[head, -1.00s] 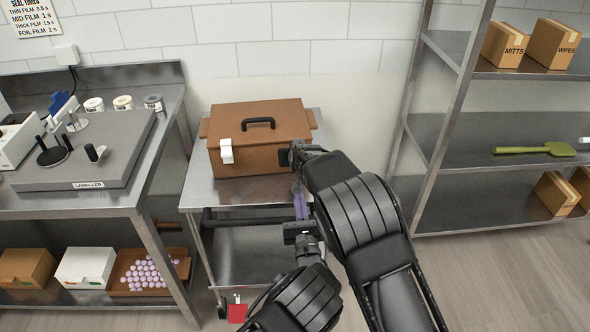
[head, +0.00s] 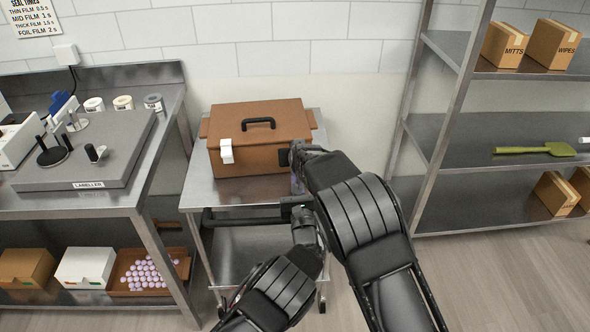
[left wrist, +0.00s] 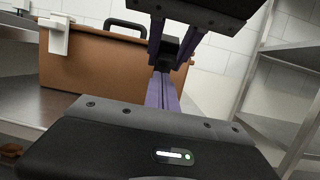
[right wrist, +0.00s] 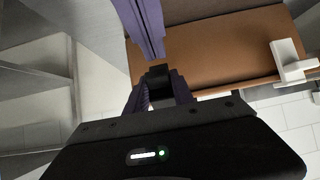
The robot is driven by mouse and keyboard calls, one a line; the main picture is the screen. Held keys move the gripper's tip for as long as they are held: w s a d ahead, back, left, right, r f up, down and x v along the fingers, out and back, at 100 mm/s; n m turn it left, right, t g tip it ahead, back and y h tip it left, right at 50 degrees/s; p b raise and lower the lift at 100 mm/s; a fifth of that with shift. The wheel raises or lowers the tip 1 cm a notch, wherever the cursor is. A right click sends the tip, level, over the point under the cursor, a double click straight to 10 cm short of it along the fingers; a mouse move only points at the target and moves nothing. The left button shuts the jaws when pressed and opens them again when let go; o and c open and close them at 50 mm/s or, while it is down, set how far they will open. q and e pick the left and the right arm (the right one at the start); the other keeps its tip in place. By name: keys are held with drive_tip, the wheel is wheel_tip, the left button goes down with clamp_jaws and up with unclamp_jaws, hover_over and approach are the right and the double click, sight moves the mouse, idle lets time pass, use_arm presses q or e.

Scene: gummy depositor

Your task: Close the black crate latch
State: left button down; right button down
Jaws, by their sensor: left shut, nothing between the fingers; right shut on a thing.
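The brown crate (head: 262,135) stands on a metal cart, lid down, with a black handle on top. Its black latch (head: 284,158) is at the right of the front face; it also shows in the left wrist view (left wrist: 168,50) and the right wrist view (right wrist: 158,75). My right gripper (head: 293,157) is shut on the black latch from the right. My left gripper (head: 297,188) is shut and empty, just below the latch, fingers pointing up at it. I cannot tell whether its tips touch the latch. The grippers partly hide the latch, so its angle is unclear.
A white latch (head: 226,151) sticks out at the crate's front left. The cart top (head: 205,190) is bare around the crate. My two grippers are very close together.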

use_arm(q)
drive_tip(key=shift+x, duration=1.1)
